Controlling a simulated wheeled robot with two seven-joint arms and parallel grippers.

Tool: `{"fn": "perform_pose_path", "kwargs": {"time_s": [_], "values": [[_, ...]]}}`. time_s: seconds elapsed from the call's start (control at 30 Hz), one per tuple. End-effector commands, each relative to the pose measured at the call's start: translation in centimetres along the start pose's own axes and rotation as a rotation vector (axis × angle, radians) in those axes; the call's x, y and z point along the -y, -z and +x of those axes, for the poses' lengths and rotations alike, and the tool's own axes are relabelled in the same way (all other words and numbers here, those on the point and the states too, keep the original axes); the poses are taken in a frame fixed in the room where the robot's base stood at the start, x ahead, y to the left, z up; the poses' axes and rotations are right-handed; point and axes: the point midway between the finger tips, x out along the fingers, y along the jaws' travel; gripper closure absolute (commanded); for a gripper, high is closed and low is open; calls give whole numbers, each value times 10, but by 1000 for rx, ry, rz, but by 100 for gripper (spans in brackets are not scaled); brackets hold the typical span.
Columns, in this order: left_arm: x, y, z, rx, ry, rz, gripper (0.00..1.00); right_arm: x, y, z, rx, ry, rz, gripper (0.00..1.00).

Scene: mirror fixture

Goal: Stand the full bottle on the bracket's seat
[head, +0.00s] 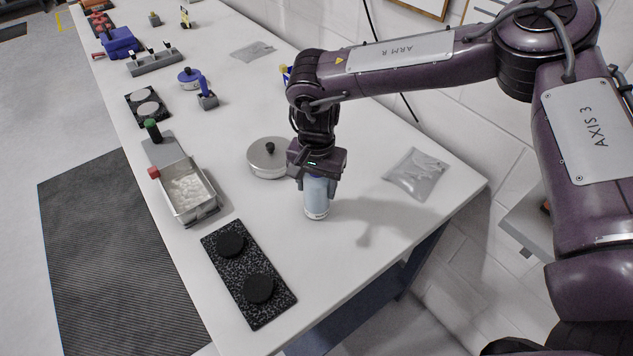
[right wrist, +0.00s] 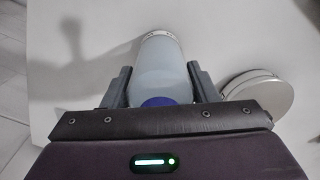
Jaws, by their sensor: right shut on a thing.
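My right gripper (head: 318,184) is shut on a pale blue bottle (head: 316,200) and points down over the front part of the white table. The bottle is upright, with its white base low over the tabletop; I cannot tell whether it touches. In the right wrist view the bottle (right wrist: 160,68) sits between the two fingers, with a dark blue part near the palm. A grey ledge-like piece (head: 527,222) shows by the wall at the right, partly hidden by my right arm; I cannot tell whether it is the bracket. My left gripper is out of view.
A round metal lidded pan (head: 266,160) stands just left of the bottle. A speckled black board (head: 248,275) with two dark discs lies at the front left, and a metal tray (head: 188,190) beyond it. A clear bag (head: 416,174) lies to the right. Table is bare around the bottle's front.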

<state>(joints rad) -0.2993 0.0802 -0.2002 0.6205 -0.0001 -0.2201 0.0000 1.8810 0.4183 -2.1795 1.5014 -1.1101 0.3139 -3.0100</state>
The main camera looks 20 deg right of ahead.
Motion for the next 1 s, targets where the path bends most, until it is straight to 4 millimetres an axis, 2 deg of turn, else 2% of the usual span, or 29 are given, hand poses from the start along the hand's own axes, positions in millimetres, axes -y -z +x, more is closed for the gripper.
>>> {"fn": "perform_pose_path", "kwargs": {"time_s": [0.13,0.17,0.3,0.57,0.7,0.83,1.0], "values": [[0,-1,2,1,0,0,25,0,0,3,0,1,0,84],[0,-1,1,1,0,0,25,0,0,3,0,-1,0,44],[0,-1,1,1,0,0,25,0,0,3,1,-1,0,26],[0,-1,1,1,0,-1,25,0,0,2,1,-1,0,25],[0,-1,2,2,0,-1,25,1,0,-5,-1,2,-1,25],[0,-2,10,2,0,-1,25,1,1,-25,-3,4,-1,25],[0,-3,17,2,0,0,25,1,1,-64,-6,3,-1,25]]}}
